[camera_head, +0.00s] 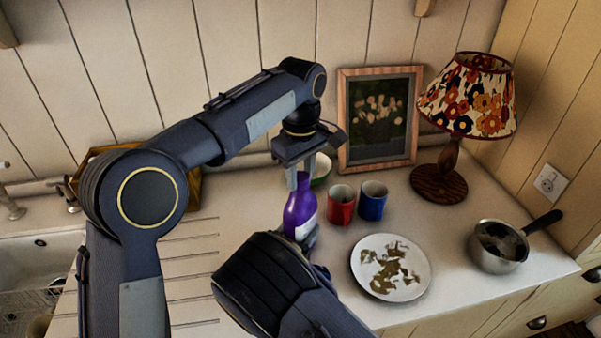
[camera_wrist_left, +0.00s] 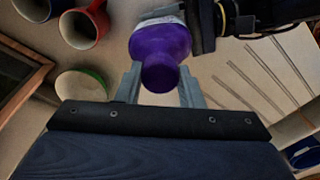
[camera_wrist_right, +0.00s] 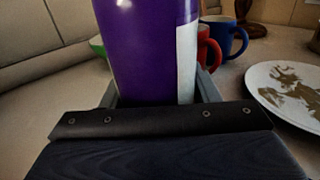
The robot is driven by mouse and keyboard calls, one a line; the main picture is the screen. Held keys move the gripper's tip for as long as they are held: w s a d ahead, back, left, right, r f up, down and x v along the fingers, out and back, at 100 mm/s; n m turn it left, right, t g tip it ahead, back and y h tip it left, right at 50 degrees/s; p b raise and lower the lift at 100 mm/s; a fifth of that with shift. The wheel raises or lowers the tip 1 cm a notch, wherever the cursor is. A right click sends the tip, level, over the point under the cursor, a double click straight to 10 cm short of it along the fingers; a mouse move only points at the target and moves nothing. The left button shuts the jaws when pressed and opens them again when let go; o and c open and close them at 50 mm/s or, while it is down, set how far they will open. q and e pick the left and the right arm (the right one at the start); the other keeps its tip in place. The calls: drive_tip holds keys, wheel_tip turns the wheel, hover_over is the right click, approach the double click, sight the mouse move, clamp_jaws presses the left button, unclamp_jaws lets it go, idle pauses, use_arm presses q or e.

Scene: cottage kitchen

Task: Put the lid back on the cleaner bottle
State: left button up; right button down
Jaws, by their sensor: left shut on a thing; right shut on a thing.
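The purple cleaner bottle (camera_head: 299,213) with a white label stands upright on the counter, left of the mugs. My right gripper (camera_wrist_right: 155,98) is shut on its lower body; in the head view my right arm hides its base. My left gripper (camera_head: 301,181) points down from above, its fingers on either side of the bottle's top. In the left wrist view a rounded purple lid (camera_wrist_left: 160,79) is between the fingers, and the left gripper is shut on it. The lid is in line with the bottle (camera_wrist_left: 160,42); I cannot tell whether they are fully joined.
A red mug (camera_head: 341,206) and a blue mug (camera_head: 373,202) stand close right of the bottle; a green bowl (camera_head: 321,168) is behind. A dirty plate (camera_head: 417,284) lies front right. A saucepan (camera_head: 497,247), a lamp (camera_head: 439,184) and a framed picture (camera_head: 378,118) are farther off.

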use_arm(q)
drive_tip(key=m, duration=0.7)
drive_tip(key=shift+m, duration=0.4)
drive_tip(key=m, duration=0.4)
drive_tip(key=shift+m, duration=0.4)
drive_tip(key=m, duration=0.5)
drive_tip(key=shift+f, duration=0.1)
drive_tip(key=m, duration=0.7)
drive_tip(key=o, duration=1.1)
drive_tip(key=shift+r, duration=2.25)
drive_tip(key=shift+c, duration=0.6)
